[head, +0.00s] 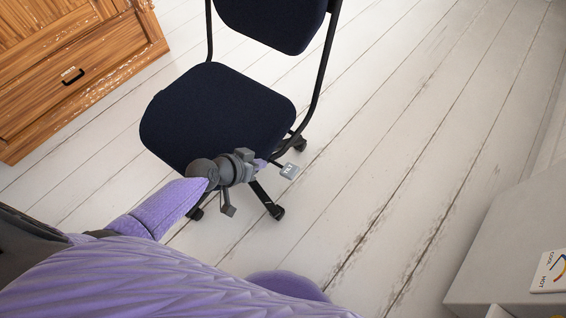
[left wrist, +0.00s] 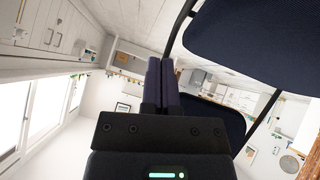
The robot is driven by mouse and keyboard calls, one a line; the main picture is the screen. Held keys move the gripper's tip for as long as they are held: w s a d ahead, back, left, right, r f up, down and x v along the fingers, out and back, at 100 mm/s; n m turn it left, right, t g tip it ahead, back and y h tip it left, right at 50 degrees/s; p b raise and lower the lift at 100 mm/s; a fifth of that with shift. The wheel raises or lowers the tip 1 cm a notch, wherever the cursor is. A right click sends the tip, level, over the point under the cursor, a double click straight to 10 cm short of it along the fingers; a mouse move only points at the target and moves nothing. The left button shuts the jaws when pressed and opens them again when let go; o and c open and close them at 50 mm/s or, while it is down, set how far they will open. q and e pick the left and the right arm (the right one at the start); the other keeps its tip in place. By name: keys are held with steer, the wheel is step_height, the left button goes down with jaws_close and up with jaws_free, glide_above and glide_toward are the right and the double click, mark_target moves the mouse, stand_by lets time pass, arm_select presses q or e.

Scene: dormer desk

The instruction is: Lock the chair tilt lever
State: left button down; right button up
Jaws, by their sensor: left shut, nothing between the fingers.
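The office chair has a dark navy seat (head: 215,112) and a backrest (head: 275,18). A lever with a small light grey paddle end (head: 289,171) sticks out below the seat's front right corner. Markings on the paddle are too small to read. My left gripper (head: 264,164) is shut and empty beside the seat's front edge, its purple fingertips just left of the paddle. I cannot tell whether they touch the lever. In the left wrist view the closed fingers (left wrist: 161,85) point up, beside the dark chair upholstery (left wrist: 250,45); the lever cannot be made out there. My right gripper is out of view.
Chair legs with black casters (head: 275,211) stand on the white plank floor (head: 400,120). A wooden drawer cabinet (head: 85,65) is at the upper left. A grey box-like surface (head: 510,240) is at the lower right. The floor right of the chair is clear.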

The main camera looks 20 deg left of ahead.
arm_select(q)
steer(key=b, duration=0.7)
glide_above(291, 166)
steer(key=s+a, duration=0.2)
steer(key=s, duration=0.1)
steer(key=f, duration=0.7)
steer(key=shift+w+a+f, duration=0.1)
steer(key=shift+w+f, duration=0.1)
steer(key=shift+f, duration=0.15)
steer(key=shift+d+f+b, duration=0.15)
steer(key=shift+f+b, duration=0.2)
steer(key=shift+f, duration=0.25)
steer(key=shift+d+f+b, duration=0.15)
steer(key=shift+f+b, duration=0.2)
steer(key=shift+f, duration=0.2)
steer(key=shift+d+f+b, duration=0.15)
steer(key=shift+f+b, duration=0.2)
steer(key=shift+f, duration=0.1)
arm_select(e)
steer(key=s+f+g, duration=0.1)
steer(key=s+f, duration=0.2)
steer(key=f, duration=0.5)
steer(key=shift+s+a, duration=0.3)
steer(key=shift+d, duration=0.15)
